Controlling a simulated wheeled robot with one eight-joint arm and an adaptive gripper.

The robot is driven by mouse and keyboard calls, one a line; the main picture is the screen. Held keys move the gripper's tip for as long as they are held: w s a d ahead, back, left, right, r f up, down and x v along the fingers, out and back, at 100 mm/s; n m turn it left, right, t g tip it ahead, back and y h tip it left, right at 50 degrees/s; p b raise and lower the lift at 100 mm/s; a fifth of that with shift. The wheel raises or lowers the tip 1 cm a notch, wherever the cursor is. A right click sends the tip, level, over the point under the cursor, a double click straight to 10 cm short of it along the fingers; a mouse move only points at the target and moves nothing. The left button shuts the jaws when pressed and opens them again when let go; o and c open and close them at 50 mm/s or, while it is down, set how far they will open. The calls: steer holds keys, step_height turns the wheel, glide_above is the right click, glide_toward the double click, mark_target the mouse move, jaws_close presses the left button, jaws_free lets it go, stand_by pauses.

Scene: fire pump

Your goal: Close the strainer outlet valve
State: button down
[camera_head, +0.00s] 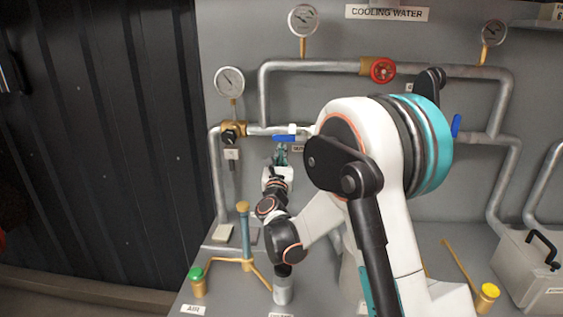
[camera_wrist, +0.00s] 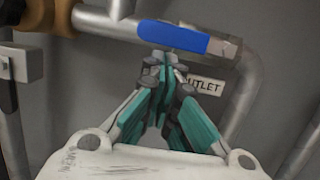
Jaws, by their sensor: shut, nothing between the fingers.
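The outlet valve's blue lever (camera_head: 283,138) lies roughly along the horizontal grey pipe on the left of the panel. In the wrist view the blue lever (camera_wrist: 174,36) spans the top middle, its right end by the metal valve fitting (camera_wrist: 226,47). A label reading "UTLET" (camera_wrist: 206,86), partly covered by my fingers, is just below it. My gripper (camera_head: 281,152) has teal fingers, is shut and holds nothing. In the wrist view my gripper's fingertips (camera_wrist: 166,62) are just below the lever. I cannot tell whether they touch it.
A brass strainer fitting (camera_head: 233,130) and a gauge (camera_head: 229,82) are left of the lever. A red handwheel (camera_head: 383,70) is on the upper pipe. Another blue lever (camera_head: 456,125) stands upright at right. A green-topped post (camera_head: 196,277) stands on the bench.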

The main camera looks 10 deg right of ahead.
steer(key=shift+w+a+r+m+h, duration=0.1)
steer(key=shift+a+r+m+h, duration=0.3)
steer(key=shift+m, duration=0.5)
steer(key=r+m+p, duration=0.1)
steer(key=r+m, duration=0.1)
steer(key=m, duration=0.1)
steer(key=r+m+g+h+p, duration=0.1)
steer(key=m, duration=0.2)
steer(key=r+m+g+h+p, duration=0.1)
steer(key=r+m, duration=0.1)
steer(key=m, duration=0.1)
steer(key=shift+w+a+r+p, duration=0.1)
steer(key=shift+a+r+p, duration=0.15)
steer(key=shift+r+p, duration=0.1)
step_height(320, 180, up, 5)
steer(key=m+g+p, duration=0.2)
steer(key=m+p, duration=0.2)
steer(key=m, duration=0.5)
glide_above(277, 135)
steer(key=s+d, duration=0.3)
steer(key=shift+d, duration=0.15)
steer(key=shift+w, duration=0.1)
